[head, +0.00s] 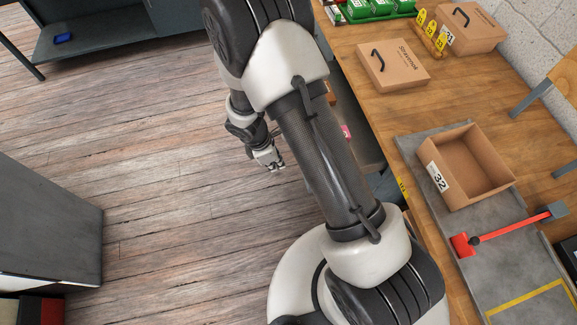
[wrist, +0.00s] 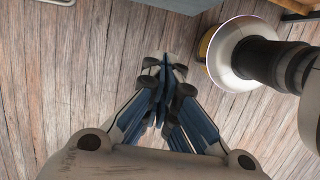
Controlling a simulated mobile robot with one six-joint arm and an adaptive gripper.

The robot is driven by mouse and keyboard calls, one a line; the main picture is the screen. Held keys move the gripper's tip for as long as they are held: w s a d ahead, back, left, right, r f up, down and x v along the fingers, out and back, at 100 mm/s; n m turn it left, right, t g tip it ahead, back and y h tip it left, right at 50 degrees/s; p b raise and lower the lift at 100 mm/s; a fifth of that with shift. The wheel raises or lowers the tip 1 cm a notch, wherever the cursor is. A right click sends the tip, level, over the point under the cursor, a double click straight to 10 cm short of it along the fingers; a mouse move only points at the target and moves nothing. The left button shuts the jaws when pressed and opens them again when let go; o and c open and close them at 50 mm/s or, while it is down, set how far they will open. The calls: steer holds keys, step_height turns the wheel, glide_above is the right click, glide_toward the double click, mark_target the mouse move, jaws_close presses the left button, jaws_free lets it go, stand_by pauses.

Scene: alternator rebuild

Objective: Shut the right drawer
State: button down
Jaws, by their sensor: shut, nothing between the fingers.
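My gripper (head: 277,166) hangs over the plank floor, left of the wooden workbench (head: 455,75). It is shut and empty; in the wrist view its fingers (wrist: 165,62) meet above the floor. A grey open drawer (head: 370,150) seems to stick out from under the bench's left edge, with a pink item (head: 346,131) at it. My arm hides much of it, so I cannot tell how far out it is. The gripper is apart from it, to its left. In the wrist view a grey-blue edge (wrist: 185,4) shows at the top; I cannot tell whether it is the drawer.
On the bench are an open carton marked 32 (head: 436,177), a red-handled tool (head: 510,228), closed cartons (head: 392,66) and green bins (head: 368,8). A dark cabinet (head: 50,225) stands at the left, a grey shelf unit (head: 100,30) behind. The floor between is clear.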

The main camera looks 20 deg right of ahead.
steer(key=d+f+b, duration=0.4)
steer(key=d+f, duration=0.2)
steer(key=f, duration=0.3)
steer(key=shift+d+b, duration=0.2)
steer(key=shift+b, duration=0.2)
steer(key=d+p, duration=0.2)
steer(key=d, duration=2.2)
